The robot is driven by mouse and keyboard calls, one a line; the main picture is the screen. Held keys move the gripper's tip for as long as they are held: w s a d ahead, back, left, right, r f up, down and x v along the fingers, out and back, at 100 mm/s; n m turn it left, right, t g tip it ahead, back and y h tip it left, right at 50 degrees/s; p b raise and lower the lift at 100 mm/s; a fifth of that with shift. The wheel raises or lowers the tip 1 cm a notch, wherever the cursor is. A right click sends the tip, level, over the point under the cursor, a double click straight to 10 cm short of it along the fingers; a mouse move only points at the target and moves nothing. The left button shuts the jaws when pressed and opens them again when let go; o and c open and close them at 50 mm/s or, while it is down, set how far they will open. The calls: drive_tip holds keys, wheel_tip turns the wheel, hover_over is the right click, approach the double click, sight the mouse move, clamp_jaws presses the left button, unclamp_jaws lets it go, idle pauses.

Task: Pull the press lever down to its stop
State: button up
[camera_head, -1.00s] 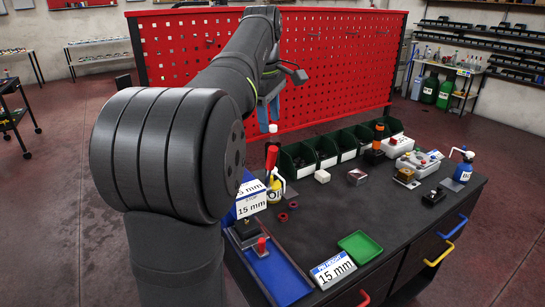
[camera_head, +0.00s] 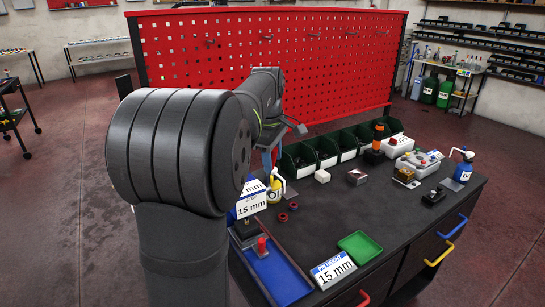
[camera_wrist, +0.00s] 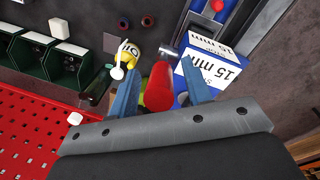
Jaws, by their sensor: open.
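The red press lever grip (camera_wrist: 158,90) is large in the wrist view, between the two blue fingers of my gripper (camera_wrist: 160,80). The fingers are apart, one on each side of the grip; I cannot tell whether either touches it. A metal part shows just beyond the grip. In the head view my gripper (camera_head: 267,158) is mostly hidden behind my arm, above the far left of the bench. My arm also hides most of the press. A blue and white 15 mm sign (camera_wrist: 213,68) stands right beside the right finger in the wrist view.
A yellow oil can (camera_wrist: 130,52) is close to the left finger. Green bins (camera_wrist: 68,57) line the bench's back edge. A blue tray (camera_head: 277,276), a green tray (camera_head: 360,247) and red rings (camera_head: 283,217) are nearer. The bench middle (camera_head: 330,215) is fairly clear.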

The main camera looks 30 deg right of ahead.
clamp_jaws()
drive_tip(key=shift+s, duration=0.1)
drive_tip(key=s+f+t, duration=0.6)
drive_tip(key=s+t, duration=0.2)
drive_tip(key=shift+m+t, duration=0.3)
drive_tip(key=shift+t, duration=0.1)
drive_tip(key=shift+f, duration=0.15)
idle(0.6)
